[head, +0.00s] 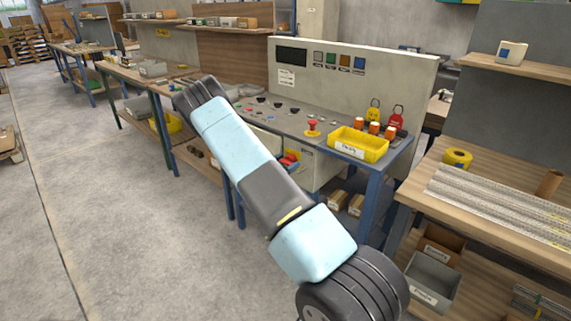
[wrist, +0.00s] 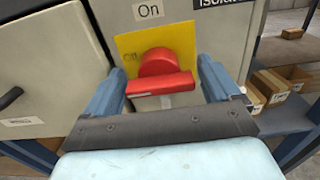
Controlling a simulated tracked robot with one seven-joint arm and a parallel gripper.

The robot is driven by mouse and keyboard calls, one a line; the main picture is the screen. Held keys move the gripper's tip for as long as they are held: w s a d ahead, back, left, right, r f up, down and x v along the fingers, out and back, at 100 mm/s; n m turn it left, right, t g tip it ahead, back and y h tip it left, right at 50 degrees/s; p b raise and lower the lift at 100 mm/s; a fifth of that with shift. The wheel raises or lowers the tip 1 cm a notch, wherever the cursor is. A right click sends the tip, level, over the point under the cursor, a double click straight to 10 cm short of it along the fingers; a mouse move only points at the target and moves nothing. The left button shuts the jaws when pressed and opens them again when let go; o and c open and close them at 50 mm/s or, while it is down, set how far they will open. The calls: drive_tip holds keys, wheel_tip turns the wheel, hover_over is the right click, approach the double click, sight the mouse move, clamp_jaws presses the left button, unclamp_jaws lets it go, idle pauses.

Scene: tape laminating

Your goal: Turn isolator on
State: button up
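The isolator is a red rotary handle (wrist: 160,77) on a yellow square plate (wrist: 128,44), on the front of a grey cabinet. Its bar lies nearly level, tilted slightly. An "On" label (wrist: 149,10) is above the plate, and "Off" is printed at the plate's left, partly hidden by the handle. My gripper (wrist: 162,85) is open, with one blue finger at each end of the bar. The left finger is very close to the bar; whether it touches, I cannot tell.
The control desk (head: 291,117) carries buttons, a red emergency stop (head: 312,128), a yellow bin (head: 358,144) and padlocks with tags. A shelf with cardboard boxes (wrist: 270,84) is right of the cabinet. A wooden bench (head: 480,215) stands at the right.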

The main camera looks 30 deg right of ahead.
drive_tip(key=c, duration=1.2)
drive_tip(key=shift+a, duration=0.35)
drive_tip(key=shift+c, duration=0.6)
drive_tip(key=shift+d+f, duration=0.1)
drive_tip(key=shift+d, duration=0.1)
